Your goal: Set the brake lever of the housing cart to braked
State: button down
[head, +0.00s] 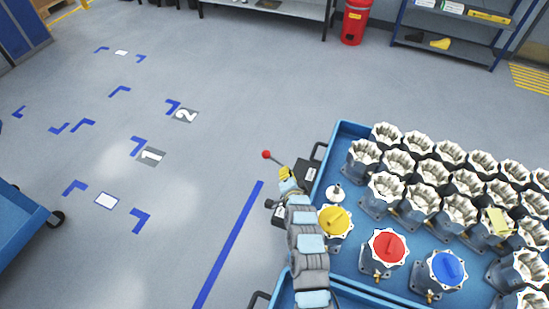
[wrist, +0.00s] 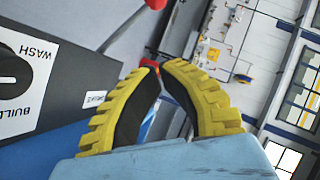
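The brake lever, a thin rod with a red ball knob (head: 266,154), sticks out to the left beyond the left side of the blue housing cart (head: 336,148). Its knob also shows at the top of the wrist view (wrist: 155,4), with the grey rod running down and left from it. My gripper (head: 285,173), with yellow ribbed fingers, is just right of the knob, near the rod. In the wrist view its fingertips (wrist: 161,64) come together with nothing visible between them. The rod lies beyond the tips; I cannot tell whether they touch it. The lever's base is hidden.
A dark panel with a WASH/BUILD dial (wrist: 14,75) is close to the left finger. Metal housings (head: 386,190) fill the cart, with yellow (head: 335,221), red (head: 389,247) and blue (head: 447,267) covers in front. The floor left of the cart is open, with blue markings.

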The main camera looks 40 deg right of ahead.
jog(key=b, duration=0.9)
send_over(279, 162)
jog(key=s, duration=0.2)
notch_tip(279, 162, down, 4)
jog(key=shift+w+a+f+b, duration=0.15)
jog(key=shift+w+a+f, duration=0.15)
jog(key=shift+w, duration=0.2)
jog(key=shift+w+a+f+b, duration=0.15)
jog(key=shift+w+a, duration=0.1)
jog(key=shift+w, duration=0.3)
jog(key=shift+w+a+f+b, duration=0.15)
jog(key=shift+w+a+f, duration=0.15)
jog(key=shift+w, duration=0.2)
jog(key=shift+d+p, duration=0.1)
jog(key=shift+p, duration=0.2)
jog(key=shift+w+f+p, duration=0.15)
jog(key=shift+w+p, duration=0.05)
jog(key=shift+p, duration=0.2)
